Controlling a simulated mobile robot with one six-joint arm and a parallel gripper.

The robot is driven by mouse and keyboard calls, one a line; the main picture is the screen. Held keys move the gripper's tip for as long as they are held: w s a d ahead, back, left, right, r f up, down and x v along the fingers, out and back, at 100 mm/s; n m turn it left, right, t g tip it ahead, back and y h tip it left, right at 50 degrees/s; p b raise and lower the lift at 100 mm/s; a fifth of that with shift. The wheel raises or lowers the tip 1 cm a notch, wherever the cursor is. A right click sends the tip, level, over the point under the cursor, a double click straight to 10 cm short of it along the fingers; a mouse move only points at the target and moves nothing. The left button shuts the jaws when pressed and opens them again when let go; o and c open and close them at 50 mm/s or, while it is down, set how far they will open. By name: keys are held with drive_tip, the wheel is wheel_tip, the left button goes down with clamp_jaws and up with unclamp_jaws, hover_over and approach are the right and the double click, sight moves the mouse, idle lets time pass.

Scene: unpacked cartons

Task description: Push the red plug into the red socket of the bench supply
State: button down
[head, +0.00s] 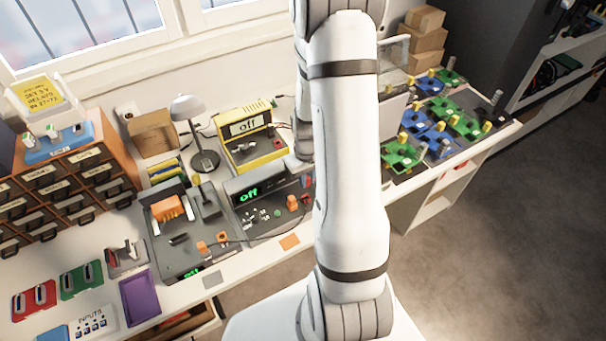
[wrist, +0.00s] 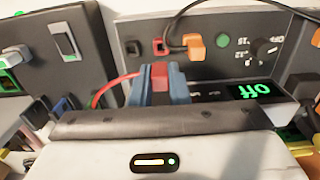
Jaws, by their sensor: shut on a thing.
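The bench supply (head: 240,187) is a dark box with a green "off" display, beside my arm in the head view. Its dark panel (wrist: 228,66) fills the upper right of the wrist view. The red socket (wrist: 160,46) is a red-rimmed hole on that panel, between a black socket (wrist: 132,47) and an orange plug (wrist: 195,43) with a black cable. My gripper (wrist: 158,86) is shut on the red plug (wrist: 159,72), its blue fingers on either side. The plug appears just below the red socket; a gap or contact cannot be told. A red wire curves left from it.
A yellow device (head: 248,137) showing "off" stands behind the supply. A dark unit (head: 182,232) with an orange part is at its left, and a lamp (head: 200,130) behind. A cable crosses the front. My arm hides part of the bench.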

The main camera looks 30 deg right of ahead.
sight(306, 200)
drive_tip(key=shift+a+f+b, duration=0.1)
drive_tip(key=shift+f+b, duration=1.4)
drive_tip(key=shift+f, duration=1.05)
drive_tip(key=shift+b, duration=0.3)
drive_tip(key=shift+f+b, duration=0.65)
drive_tip(key=shift+b, duration=0.25)
idle(0.8)
drive_tip(key=c, duration=1.3)
unclamp_jaws()
drive_tip(key=shift+r, duration=0.1)
drive_tip(key=shift+r, duration=3.85)
